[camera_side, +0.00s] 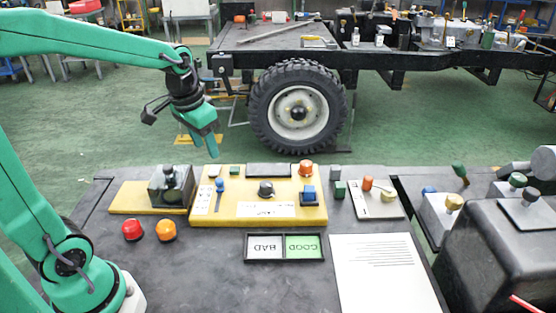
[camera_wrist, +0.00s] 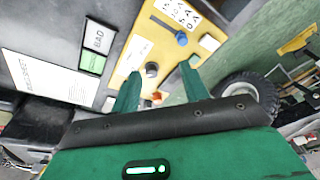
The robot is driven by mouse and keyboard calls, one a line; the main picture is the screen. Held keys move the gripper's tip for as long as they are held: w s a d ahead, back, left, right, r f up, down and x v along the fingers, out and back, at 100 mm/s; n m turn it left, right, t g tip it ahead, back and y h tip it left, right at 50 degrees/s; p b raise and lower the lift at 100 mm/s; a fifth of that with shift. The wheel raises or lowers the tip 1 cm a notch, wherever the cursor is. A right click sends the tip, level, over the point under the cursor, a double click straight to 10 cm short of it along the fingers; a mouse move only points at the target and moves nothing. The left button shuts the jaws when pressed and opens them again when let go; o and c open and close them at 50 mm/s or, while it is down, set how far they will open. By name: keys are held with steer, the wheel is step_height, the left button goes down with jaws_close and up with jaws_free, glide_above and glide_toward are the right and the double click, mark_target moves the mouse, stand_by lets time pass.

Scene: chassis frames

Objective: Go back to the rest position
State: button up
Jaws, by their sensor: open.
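My gripper (camera_side: 207,142) is at the end of my green arm, raised above the far left part of the dark worktable (camera_side: 205,275). It hangs in the air over the area behind the table's controls and touches nothing that I can see. In the wrist view my gripper (camera_wrist: 160,88) has its two green fingers spread apart, with nothing between them but a view down to the yellow control panel (camera_wrist: 150,45). The yellow panel (camera_side: 240,208) also shows in the side view, with a blue lever, a black knob, an orange button and a blue block.
A grey clamp-like device (camera_side: 171,187) stands on a yellow plate left of the panel. Red (camera_side: 132,230) and orange (camera_side: 166,231) domes sit in front. A GOOD/BAD tray (camera_side: 284,247) and a paper sheet (camera_side: 385,275) lie nearer. A wheeled chassis (camera_side: 298,105) stands behind.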

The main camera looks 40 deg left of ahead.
steer(key=s+d+r+t, duration=0.3)
steer(key=s+d, duration=0.2)
steer(key=s, duration=0.6)
steer(key=shift+s+d, duration=0.2)
steer(key=shift+d, duration=0.2)
